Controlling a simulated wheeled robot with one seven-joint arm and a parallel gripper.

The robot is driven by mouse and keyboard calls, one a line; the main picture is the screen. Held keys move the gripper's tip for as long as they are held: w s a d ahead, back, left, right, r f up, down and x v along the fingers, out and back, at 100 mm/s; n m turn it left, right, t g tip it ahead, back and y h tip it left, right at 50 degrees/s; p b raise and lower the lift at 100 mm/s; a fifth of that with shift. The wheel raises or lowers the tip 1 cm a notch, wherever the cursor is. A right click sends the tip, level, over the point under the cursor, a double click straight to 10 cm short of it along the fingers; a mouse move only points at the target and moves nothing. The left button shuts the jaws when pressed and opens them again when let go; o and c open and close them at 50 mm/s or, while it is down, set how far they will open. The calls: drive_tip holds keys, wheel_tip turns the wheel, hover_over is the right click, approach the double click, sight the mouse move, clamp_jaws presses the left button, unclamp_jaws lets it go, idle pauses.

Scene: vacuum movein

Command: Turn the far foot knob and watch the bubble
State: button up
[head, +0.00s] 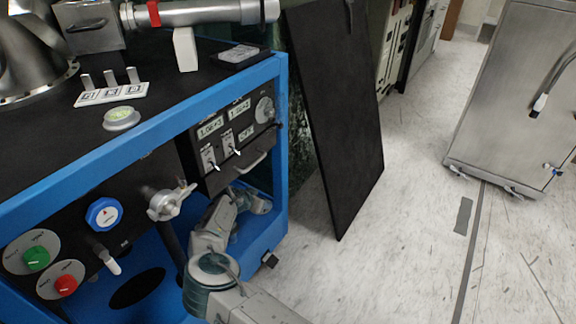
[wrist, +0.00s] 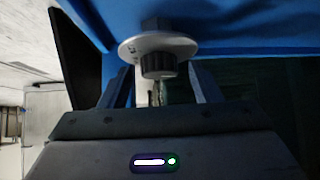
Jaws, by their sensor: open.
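The foot knob (wrist: 158,66) is dark and ribbed, under a pale round disc (wrist: 185,46) on the underside of the blue frame (wrist: 245,28) in the wrist view. My gripper (wrist: 159,76) is open, with one finger on each side of the knob. Gaps show between the fingers and the knob, so it is not gripped. The bubble level (head: 121,115) is a round vial with a green-yellow face on the dark bench top in the head view. The bubble's exact position is too small to tell. In the head view my fingertips and the knob are hidden.
The blue bench frame (head: 230,82) surrounds my arm. A panel with a blue dial (head: 104,214), green button (head: 36,257) and red button (head: 66,285) is at left. A dark board (head: 335,120) leans beside the bench. The floor right of it is clear up to a steel cabinet (head: 515,100).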

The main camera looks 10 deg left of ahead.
drive_tip(key=shift+d+n+y, duration=0.15)
drive_tip(key=shift+n+y, duration=0.85)
drive_tip(key=shift+n, duration=0.3)
drive_tip(key=shift+d+n+y, duration=0.15)
drive_tip(key=shift+n+y, duration=0.65)
drive_tip(key=shift+n, duration=0.2)
drive_tip(key=shift+d+n+y, duration=0.1)
drive_tip(key=shift+n+y, duration=0.7)
drive_tip(key=shift+n, duration=0.2)
drive_tip(key=shift+s+r, duration=0.1)
drive_tip(key=shift+r, duration=0.2)
drive_tip(key=p+v, duration=0.7)
drive_tip(key=v, duration=0.7)
drive_tip(key=d+r+n+g+p, duration=0.1)
drive_tip(key=d+r+p, duration=0.2)
drive_tip(key=r, duration=0.5)
drive_tip(key=w+d+r+n+g+y+p, duration=0.1)
drive_tip(key=d+r+n+p, duration=0.1)
drive_tip(key=d+r, duration=0.4)
drive_tip(key=shift+r+y+p, duration=0.3)
drive_tip(key=shift+r+p, duration=0.35)
drive_tip(key=shift+r, duration=0.25)
drive_tip(key=shift+w, duration=0.1)
